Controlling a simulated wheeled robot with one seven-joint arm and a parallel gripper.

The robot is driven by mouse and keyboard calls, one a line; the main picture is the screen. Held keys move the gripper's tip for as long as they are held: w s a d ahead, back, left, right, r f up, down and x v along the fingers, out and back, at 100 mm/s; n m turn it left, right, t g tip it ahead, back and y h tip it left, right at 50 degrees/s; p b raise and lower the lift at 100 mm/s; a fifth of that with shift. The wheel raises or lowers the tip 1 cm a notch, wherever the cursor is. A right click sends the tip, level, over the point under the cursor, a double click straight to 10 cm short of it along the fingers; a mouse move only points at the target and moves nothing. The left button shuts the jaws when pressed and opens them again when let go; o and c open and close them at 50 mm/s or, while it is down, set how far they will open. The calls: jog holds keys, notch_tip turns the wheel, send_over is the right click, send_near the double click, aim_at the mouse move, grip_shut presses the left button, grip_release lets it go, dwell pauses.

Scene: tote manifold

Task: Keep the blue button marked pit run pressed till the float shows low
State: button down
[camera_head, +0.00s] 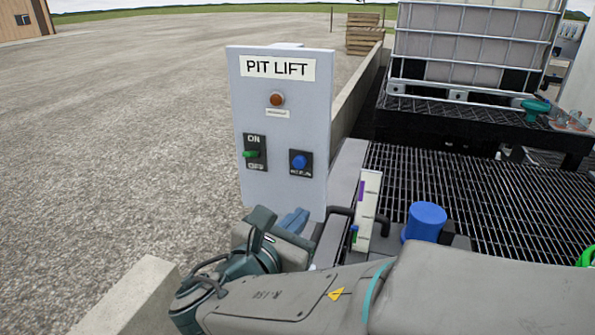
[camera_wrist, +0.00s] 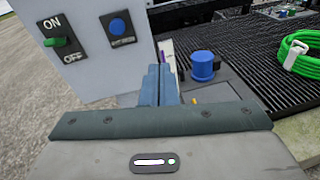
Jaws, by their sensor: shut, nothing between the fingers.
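The blue button (camera_head: 299,162) sits at the lower right of the grey PIT LIFT panel (camera_head: 285,115); its label is too small to read. It also shows in the wrist view (camera_wrist: 117,27). A green switch (camera_head: 251,154) between ON and OFF is to its left, and a reddish-brown lamp (camera_head: 277,99) is above. The white float gauge (camera_head: 366,212) with purple marks stands right of the panel, with a small green and blue piece low on it. My gripper (camera_wrist: 160,72) is shut and empty, below and in front of the button, apart from it.
A caged white tote (camera_head: 470,45) is behind on a black stand. A green hose coil (camera_wrist: 293,52) lies right. A low concrete kerb (camera_head: 128,298) is at front left.

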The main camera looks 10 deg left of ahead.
aim_at(297, 165)
jog(key=a+n+y, duration=0.1)
jog(key=s+a+r+n+t, duration=0.1)
jog(key=a, duration=0.1)
jog(key=s+a+n+y, duration=0.1)
jog(key=shift+a+r+t+y, duration=0.3)
jog(key=shift+a+r+t, duration=0.05)
jog(key=shift+a+t, duration=0.05)
jog(key=w, duration=0.4)
jog(key=w+p, duration=0.1)
jog(key=w, duration=0.4)
jog(key=w+d+p, duration=0.1)
jog(key=w, duration=0.4)
jog(key=shift+d, duration=0.1)
